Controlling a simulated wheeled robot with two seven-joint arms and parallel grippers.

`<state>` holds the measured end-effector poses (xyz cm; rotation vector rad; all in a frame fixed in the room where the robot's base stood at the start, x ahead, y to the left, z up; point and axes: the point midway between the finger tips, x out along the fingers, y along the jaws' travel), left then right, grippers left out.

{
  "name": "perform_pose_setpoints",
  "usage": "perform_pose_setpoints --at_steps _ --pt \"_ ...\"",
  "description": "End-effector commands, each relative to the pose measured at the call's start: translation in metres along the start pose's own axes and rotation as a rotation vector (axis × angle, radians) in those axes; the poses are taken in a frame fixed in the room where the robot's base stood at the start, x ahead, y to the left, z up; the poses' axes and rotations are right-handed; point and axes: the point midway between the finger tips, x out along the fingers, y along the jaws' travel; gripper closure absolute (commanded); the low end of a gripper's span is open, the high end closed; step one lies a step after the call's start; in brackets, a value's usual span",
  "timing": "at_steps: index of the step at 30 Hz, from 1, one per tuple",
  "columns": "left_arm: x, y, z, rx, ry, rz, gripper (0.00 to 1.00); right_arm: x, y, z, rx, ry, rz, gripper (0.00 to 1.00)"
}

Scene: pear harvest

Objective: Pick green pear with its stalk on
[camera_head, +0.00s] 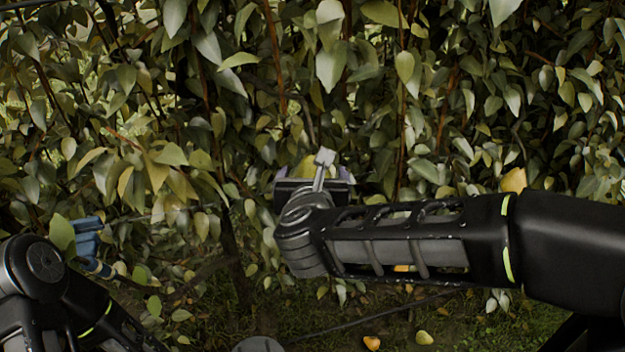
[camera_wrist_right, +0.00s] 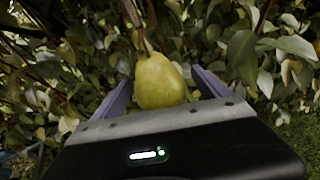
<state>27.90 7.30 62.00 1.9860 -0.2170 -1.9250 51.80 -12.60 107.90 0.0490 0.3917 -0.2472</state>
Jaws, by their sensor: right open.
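A green pear (camera_wrist_right: 162,82) hangs upright in the right wrist view, its brown stalk (camera_wrist_right: 138,22) running up from its top. My right gripper (camera_wrist_right: 160,92) is open, with one purple finger on each side of the pear. Gaps show beside the fruit, and its lower end is hidden by the gripper body. In the head view the pear (camera_head: 306,168) shows only partly behind my right gripper (camera_head: 314,182), at the foliage. My left arm is at the lower left; a blue part (camera_head: 88,240) shows by it, partly behind a leaf, and its jaws cannot be made out.
Dense leaves and thin branches fill the space around the pear. A yellow-orange fruit (camera_head: 513,180) hangs at the right above my right arm. Fallen fruits (camera_head: 372,343) (camera_head: 424,337) lie on the grass below. A thin dark line crosses low in front.

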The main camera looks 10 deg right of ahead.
Motion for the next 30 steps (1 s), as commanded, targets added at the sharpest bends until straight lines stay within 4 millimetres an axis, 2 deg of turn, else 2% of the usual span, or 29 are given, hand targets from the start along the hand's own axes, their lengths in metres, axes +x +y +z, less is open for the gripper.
perform_pose_setpoints --at_steps 4,13,30 --pt "-0.0012 0.0005 0.0000 0.000 0.000 0.000 0.59 0.0125 0.0000 0.0000 0.000 0.000 0.000 0.14" --pt "-0.0011 0.0004 0.0001 0.000 0.000 0.000 0.59 0.0147 0.0000 0.0000 0.000 -0.001 0.000 0.14" --pt "-0.0011 0.0004 0.0000 0.000 0.000 0.000 0.59 0.0145 0.0001 0.0001 0.000 -0.001 0.000 0.60"
